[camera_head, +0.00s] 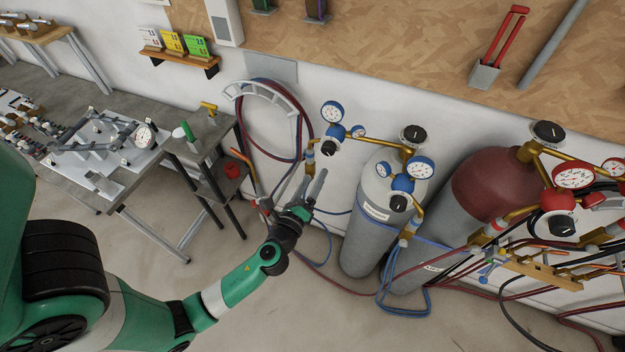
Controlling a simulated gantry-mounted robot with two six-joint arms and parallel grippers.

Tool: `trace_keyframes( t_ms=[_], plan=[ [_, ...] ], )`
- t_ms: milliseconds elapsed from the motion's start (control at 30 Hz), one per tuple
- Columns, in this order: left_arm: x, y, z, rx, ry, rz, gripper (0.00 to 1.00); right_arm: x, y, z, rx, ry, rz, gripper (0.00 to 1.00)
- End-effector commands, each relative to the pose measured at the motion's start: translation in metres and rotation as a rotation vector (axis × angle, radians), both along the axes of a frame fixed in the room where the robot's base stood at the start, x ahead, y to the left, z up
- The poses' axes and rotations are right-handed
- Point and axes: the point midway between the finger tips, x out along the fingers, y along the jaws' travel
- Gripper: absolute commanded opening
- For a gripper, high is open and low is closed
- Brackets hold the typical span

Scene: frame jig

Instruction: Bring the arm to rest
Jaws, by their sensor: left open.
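My left arm (240,282) comes in from the lower left, green with black joints. Its gripper (308,188) points up and away, with its two grey fingers apart and nothing visible between them. In the picture it overlaps the wall area just left of the grey gas cylinder (366,228). I cannot tell how far it is from the hoses behind it. My right gripper is not in view.
A red-topped cylinder (485,190) with gauges stands at the right, with loose hoses on the floor. A workbench (90,185) holding a metal frame jig (100,140) is at the left. A hose coil (268,120) hangs on the wall. Bare floor (130,255) lies in front of the bench.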

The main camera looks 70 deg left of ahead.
Motion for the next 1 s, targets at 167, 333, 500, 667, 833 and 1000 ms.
trace_keyframes(
  t_ms=[167, 333, 500, 667, 833, 1000],
  plan=[
    [0.000, 0.000, 0.000, 0.000, 0.000, 0.000, 0.82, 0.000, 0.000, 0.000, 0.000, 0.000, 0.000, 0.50],
    [0.000, 0.000, 0.000, 0.000, 0.000, 0.000, 0.82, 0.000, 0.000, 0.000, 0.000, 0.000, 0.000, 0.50],
    [0.001, -0.001, 0.000, 0.000, 0.000, -0.003, 0.82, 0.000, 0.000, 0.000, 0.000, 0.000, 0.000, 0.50],
    [0.033, -0.011, 0.034, 0.021, -0.078, -0.045, 0.82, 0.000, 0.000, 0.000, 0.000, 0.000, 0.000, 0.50],
    [0.091, -0.036, 0.152, 0.007, -0.367, -0.137, 0.82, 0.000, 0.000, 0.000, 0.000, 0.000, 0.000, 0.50],
    [0.117, -0.076, 0.298, -0.248, -0.812, -0.318, 0.82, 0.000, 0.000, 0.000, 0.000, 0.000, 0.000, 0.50]
  ],
)
